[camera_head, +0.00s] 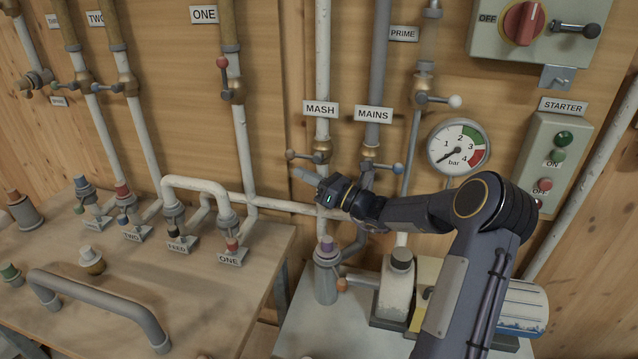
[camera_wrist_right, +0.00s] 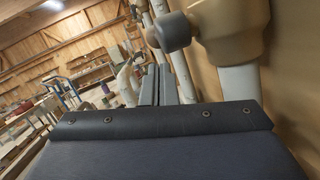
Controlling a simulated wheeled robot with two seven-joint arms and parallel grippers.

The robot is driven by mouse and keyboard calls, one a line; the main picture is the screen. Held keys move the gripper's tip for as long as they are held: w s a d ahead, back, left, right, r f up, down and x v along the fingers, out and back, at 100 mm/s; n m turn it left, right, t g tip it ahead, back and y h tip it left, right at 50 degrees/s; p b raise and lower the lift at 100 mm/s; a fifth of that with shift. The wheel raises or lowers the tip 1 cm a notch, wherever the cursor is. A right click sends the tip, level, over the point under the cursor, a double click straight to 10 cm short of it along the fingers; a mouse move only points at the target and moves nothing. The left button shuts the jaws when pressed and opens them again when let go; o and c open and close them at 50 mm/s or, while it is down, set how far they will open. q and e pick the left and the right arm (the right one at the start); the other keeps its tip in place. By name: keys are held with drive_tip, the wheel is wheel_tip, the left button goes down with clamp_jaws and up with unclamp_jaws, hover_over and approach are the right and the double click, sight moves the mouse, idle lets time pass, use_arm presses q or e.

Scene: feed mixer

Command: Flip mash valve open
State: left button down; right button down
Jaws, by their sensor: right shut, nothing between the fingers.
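The mash valve (camera_head: 322,148) is a brass body on the white pipe under the MASH label (camera_head: 321,109). Its lever points left, across the pipe, and ends in a brownish knob (camera_head: 290,154). My right gripper (camera_head: 298,172) is shut and empty, with its fingertips just below and close to the lever's knob end. I cannot tell whether they touch it. In the right wrist view, the shut fingers (camera_wrist_right: 157,84) point forward, with a brass valve body (camera_wrist_right: 235,30) and a grey rounded lever part (camera_wrist_right: 173,32) at the upper right. My left gripper is not in view.
The mains valve (camera_head: 369,161) with its blue knob is close on the right, above my wrist. A pressure gauge (camera_head: 458,147), the starter box (camera_head: 553,160) and the prime valve (camera_head: 423,97) are further right. A bench with pipe fittings (camera_head: 200,290) stands at the lower left.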

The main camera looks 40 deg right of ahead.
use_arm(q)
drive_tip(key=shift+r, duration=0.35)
use_arm(e)
drive_tip(key=shift+w+r, duration=0.45)
drive_tip(key=shift+r, duration=0.2)
